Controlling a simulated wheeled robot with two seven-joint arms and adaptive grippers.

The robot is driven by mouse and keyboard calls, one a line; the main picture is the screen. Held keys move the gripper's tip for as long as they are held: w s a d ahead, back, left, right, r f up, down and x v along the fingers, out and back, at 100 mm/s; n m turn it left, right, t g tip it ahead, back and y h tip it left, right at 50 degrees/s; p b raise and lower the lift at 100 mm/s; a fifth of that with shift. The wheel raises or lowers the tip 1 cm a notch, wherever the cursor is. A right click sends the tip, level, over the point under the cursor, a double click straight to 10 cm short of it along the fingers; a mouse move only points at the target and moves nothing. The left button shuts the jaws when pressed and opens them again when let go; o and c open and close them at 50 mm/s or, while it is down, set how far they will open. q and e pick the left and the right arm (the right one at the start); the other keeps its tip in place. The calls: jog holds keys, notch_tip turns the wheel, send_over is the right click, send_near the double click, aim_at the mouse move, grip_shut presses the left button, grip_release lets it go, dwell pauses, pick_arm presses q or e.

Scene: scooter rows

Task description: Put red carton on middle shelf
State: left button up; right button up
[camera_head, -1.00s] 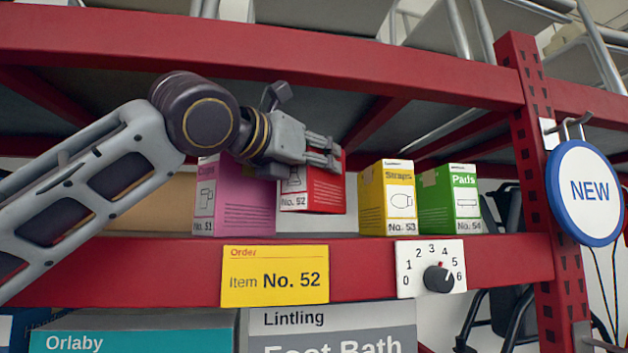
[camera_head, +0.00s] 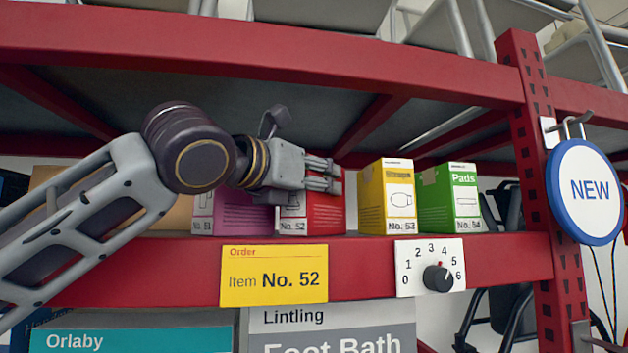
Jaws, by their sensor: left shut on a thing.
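The red carton (camera_head: 326,214), marked No. 52, is on the red-edged shelf (camera_head: 375,283), between the pink and yellow cartons. Its base looks level with theirs; whether it bears fully on the shelf I cannot tell. My left gripper (camera_head: 325,175) reaches in from the left and is shut on the red carton's upper part. The gripper hides the carton's top and part of its front. My right gripper is not in view.
A pink carton (camera_head: 236,217) stands close on the left, a yellow carton (camera_head: 387,197) and a green carton (camera_head: 448,198) on the right. A yellow order card (camera_head: 274,275), a dial (camera_head: 438,279) and a round NEW sign (camera_head: 584,192) are at the front. A red beam (camera_head: 260,45) runs above.

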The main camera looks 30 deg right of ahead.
pick_arm(q)
jog(key=o, duration=1)
jog(key=shift+r, duration=0.15)
jog(key=shift+b+v, duration=0.35)
jog(key=shift+v, duration=0.55)
jog(key=b+v, duration=0.2)
jog(key=v, duration=0.8)
jog(key=shift+s+a, duration=0.15)
